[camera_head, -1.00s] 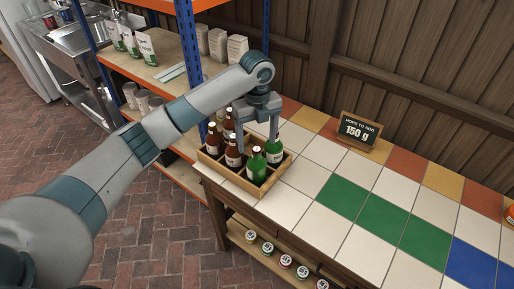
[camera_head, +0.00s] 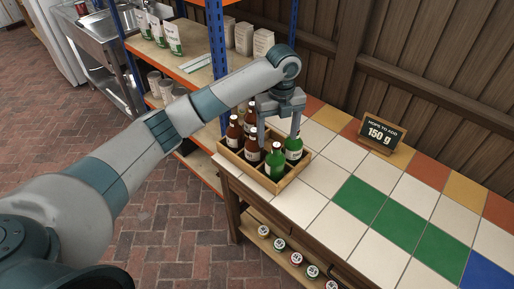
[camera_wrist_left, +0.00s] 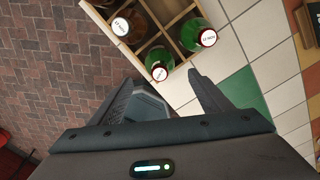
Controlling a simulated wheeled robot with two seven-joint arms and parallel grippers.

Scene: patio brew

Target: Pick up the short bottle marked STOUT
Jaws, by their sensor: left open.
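A wooden divided crate (camera_head: 232,160) stands at the left end of the tiled counter and holds several bottles. Brown bottles (camera_head: 251,151) are on its left side. A front green bottle (camera_head: 275,164) and another green bottle (camera_head: 293,149) are on its right side. Their labels are too small to read, so I cannot tell which is STOUT. My left gripper (camera_head: 278,137) is open above the crate, its fingers pointing down and partly covering the bottles. In the left wrist view, a brown bottle's cap (camera_wrist_left: 121,27) and two green bottles' caps (camera_wrist_left: 159,73) (camera_wrist_left: 208,37) lie beyond the open fingers.
A sign reading "HOPS TO ADD 150 g" (camera_head: 381,134) stands at the back of the counter. The tiles (camera_head: 335,155) right of the crate are clear. A blue-post shelf (camera_head: 217,60) rises behind the crate. Several capped jars (camera_head: 280,244) sit on the shelf below.

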